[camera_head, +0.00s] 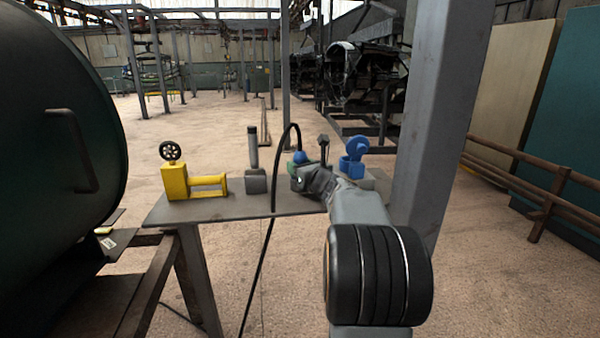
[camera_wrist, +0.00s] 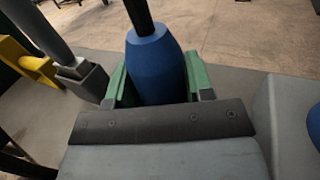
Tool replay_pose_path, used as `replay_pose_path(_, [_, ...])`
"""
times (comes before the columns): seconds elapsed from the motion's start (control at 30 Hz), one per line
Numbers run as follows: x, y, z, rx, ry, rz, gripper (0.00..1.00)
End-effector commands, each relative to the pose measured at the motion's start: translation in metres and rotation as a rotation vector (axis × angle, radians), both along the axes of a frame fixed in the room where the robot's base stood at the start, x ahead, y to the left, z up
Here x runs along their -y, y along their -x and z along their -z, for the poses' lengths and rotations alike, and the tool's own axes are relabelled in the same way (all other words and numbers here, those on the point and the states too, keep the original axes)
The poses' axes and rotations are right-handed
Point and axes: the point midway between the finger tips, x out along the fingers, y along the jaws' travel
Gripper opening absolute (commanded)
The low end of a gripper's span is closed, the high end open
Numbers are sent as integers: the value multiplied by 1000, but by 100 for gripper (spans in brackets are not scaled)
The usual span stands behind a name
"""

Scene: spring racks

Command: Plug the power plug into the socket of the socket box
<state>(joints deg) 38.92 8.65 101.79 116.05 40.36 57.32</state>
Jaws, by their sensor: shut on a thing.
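The blue power plug (camera_head: 300,157) is in my gripper (camera_head: 296,172) above the table's right half. In the wrist view the plug (camera_wrist: 155,62) stands between the green fingers of my gripper (camera_wrist: 158,88), its black cable leaving from the top. The plug's contact end is hidden. The blue socket box (camera_head: 351,167), with a round blue lid (camera_head: 357,145) raised, is to the right of the plug and apart from it. A blue edge at the right of the wrist view (camera_wrist: 315,128) appears to be part of it. The socket opening cannot be made out.
A yellow valve (camera_head: 176,182) with a black handwheel stands at the table's left. A grey lever unit (camera_head: 255,181) stands mid-table; another upright lever (camera_head: 323,148) is behind my gripper. The cable (camera_head: 273,190) arches and hangs over the table's front edge. A grey post (camera_head: 437,120) rises at right.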

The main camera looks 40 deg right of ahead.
Motion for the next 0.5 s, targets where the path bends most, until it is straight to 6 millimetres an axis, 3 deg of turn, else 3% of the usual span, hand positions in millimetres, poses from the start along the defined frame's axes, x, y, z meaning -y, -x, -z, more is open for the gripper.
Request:
replay_pose_path(0.2, [0,0,-1,1,0,0,20])
replay_pose_path(0.5, [0,0,-11,2,2,-1,20])
